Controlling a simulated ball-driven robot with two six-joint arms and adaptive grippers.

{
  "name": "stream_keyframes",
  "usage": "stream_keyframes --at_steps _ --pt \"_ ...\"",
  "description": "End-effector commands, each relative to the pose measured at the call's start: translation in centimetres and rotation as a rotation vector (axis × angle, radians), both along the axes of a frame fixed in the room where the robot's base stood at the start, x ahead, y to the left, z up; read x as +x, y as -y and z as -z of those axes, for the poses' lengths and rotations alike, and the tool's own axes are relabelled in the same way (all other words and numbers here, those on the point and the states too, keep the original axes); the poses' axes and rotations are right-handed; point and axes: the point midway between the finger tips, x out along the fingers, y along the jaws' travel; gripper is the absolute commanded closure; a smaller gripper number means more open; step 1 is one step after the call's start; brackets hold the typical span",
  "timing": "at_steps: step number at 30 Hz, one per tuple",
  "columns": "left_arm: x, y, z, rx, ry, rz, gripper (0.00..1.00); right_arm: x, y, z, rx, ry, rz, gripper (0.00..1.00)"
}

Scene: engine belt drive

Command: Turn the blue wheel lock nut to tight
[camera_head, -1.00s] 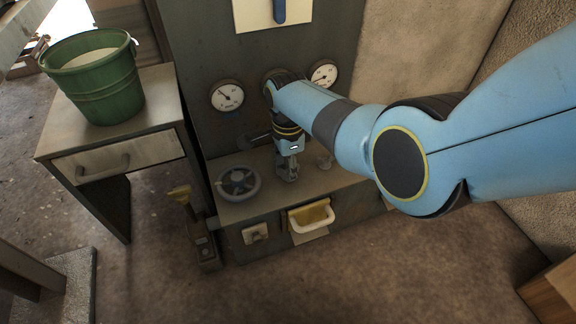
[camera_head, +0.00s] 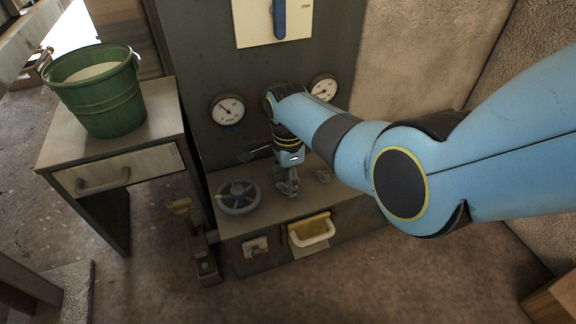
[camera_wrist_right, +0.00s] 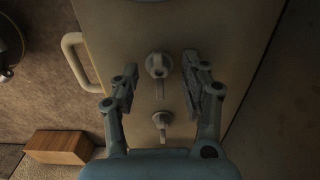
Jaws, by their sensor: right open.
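My right gripper (camera_head: 287,190) points down at the machine's ledge, right of a grey-blue handwheel (camera_head: 238,197). In the right wrist view the gripper (camera_wrist_right: 160,78) is open. Its fingers stand on either side of a pale grey nut (camera_wrist_right: 158,65) with a narrow lever, with a gap visible on both sides. A second, similar nut (camera_wrist_right: 161,120) sits lower in that view, between the finger bases. One small nut (camera_head: 323,176) shows right of the gripper in the head view. No blue colour or marking shows on either nut. My left gripper is out of view.
A white handle (camera_head: 312,233) sticks out of the machine's front below the ledge; it also shows in the wrist view (camera_wrist_right: 75,62). Two gauges (camera_head: 227,110) are on the panel behind. A green bucket (camera_head: 100,95) stands on a cabinet at left. A wooden box (camera_wrist_right: 57,148) lies on the floor.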

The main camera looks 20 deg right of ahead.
Motion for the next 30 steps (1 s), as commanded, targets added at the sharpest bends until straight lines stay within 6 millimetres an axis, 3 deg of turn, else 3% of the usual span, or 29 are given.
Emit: stream_keyframes --at_steps 16,21,30 --pt "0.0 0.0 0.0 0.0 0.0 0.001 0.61 0.0 0.0 -10.0 0.001 0.001 0.0 0.54" --pt "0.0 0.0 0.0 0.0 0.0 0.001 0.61 -0.1 0.0 -11.2 0.0 -0.002 0.0 0.54" --pt "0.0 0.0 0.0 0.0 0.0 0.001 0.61 -0.1 0.0 -11.3 0.0 -0.002 0.0 0.54"
